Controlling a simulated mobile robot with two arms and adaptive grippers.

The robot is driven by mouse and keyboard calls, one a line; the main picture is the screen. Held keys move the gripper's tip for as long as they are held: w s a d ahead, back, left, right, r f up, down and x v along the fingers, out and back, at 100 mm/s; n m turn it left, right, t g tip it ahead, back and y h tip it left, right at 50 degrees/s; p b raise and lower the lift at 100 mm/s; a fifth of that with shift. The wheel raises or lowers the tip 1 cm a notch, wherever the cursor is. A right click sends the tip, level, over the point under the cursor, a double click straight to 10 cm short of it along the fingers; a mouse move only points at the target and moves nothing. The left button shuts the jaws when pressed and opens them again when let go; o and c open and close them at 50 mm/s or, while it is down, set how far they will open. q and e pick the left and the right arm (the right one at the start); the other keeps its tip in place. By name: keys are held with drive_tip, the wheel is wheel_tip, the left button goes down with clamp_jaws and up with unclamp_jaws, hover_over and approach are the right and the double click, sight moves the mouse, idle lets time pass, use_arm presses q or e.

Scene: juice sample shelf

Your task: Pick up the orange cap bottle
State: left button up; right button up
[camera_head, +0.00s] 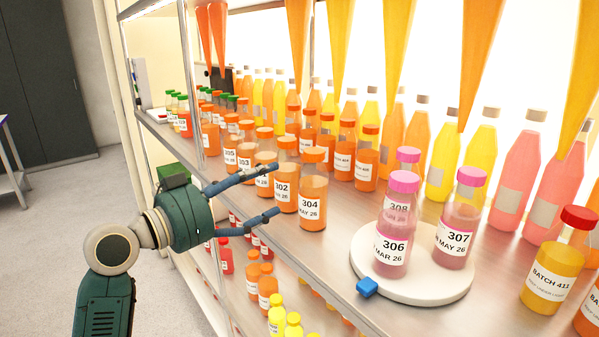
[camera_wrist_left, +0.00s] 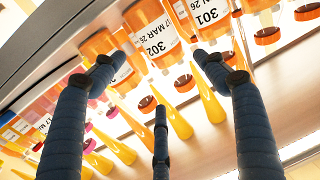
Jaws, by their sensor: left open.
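Several orange-capped bottles of orange juice stand in a row along the shelf's front edge. Bottle 304 (camera_head: 313,203) is nearest the camera, with bottle 302 (camera_head: 284,200) just left of it. My left gripper (camera_head: 278,189) is open at the shelf edge, its fingers pointing right toward bottle 302. One finger passes in front of the bottles behind 302. In the left wrist view, bottle 302 (camera_wrist_left: 152,32) shows between the spread fingers of the left gripper (camera_wrist_left: 157,85), and bottle 301 (camera_wrist_left: 207,18) is to its right. I cannot tell whether any finger touches a bottle. My right gripper is out of view.
A round white tray (camera_head: 420,290) holds pink-capped bottles 306, 307 and 308 and has a blue block (camera_head: 367,287) at its edge. A red-capped yellow bottle (camera_head: 556,265) stands at right. Taller bottles line the back. A lower shelf holds smaller bottles (camera_head: 268,287).

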sight(282, 177)
use_arm(q)
drive_tip(key=p+x, duration=0.1)
drive_tip(key=x, duration=0.2)
drive_tip(key=shift+w+d+r, duration=0.1)
drive_tip(key=shift+w+d, duration=0.05)
drive_tip(key=shift+d, duration=0.1)
drive_tip(key=p+x, duration=0.2)
drive_tip(key=x, duration=0.2)
drive_tip(key=shift+w+p, duration=0.25)
drive_tip(key=shift+p, duration=0.15)
drive_tip(key=shift+w+d, duration=0.3)
drive_tip(key=shift+d, duration=0.05)
drive_tip(key=shift+a, duration=0.1)
drive_tip(key=c, duration=1.2)
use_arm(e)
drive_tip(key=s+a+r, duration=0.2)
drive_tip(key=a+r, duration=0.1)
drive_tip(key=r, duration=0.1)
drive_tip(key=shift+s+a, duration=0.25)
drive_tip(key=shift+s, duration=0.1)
